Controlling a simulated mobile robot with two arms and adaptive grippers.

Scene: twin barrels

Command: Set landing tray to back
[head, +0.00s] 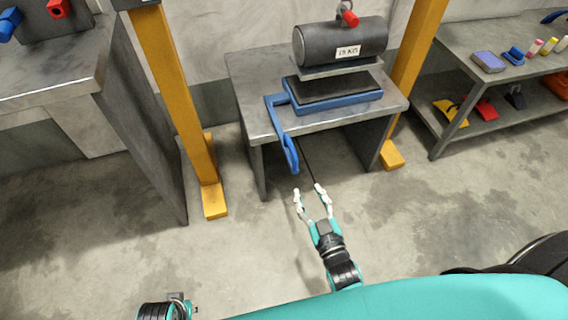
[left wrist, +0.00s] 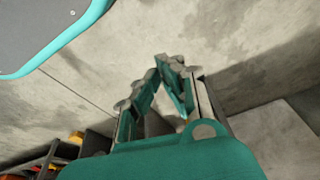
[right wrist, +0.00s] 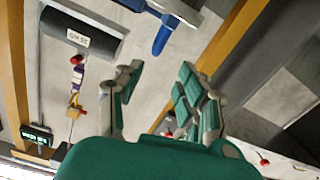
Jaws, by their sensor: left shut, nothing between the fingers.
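The landing tray (head: 335,97) is a blue tray with a dark pad on the grey table, under a hanging dark barrel (head: 341,41). Its blue handle (head: 289,150) sticks out over the table's front left edge and hangs down. My right gripper (head: 307,190) is open and empty, in front of the table and just short of the handle's tip. In the right wrist view the handle (right wrist: 163,33) shows beyond the open fingers (right wrist: 160,70), apart from them. My left gripper (left wrist: 170,62) is shut and empty in the left wrist view, over bare floor.
The grey table (head: 244,82) stands between two yellow posts (head: 180,95) (head: 412,70). A tall bench (head: 60,70) is at left, and a shelf bench (head: 505,68) with small coloured items is at right. The floor before the table is clear.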

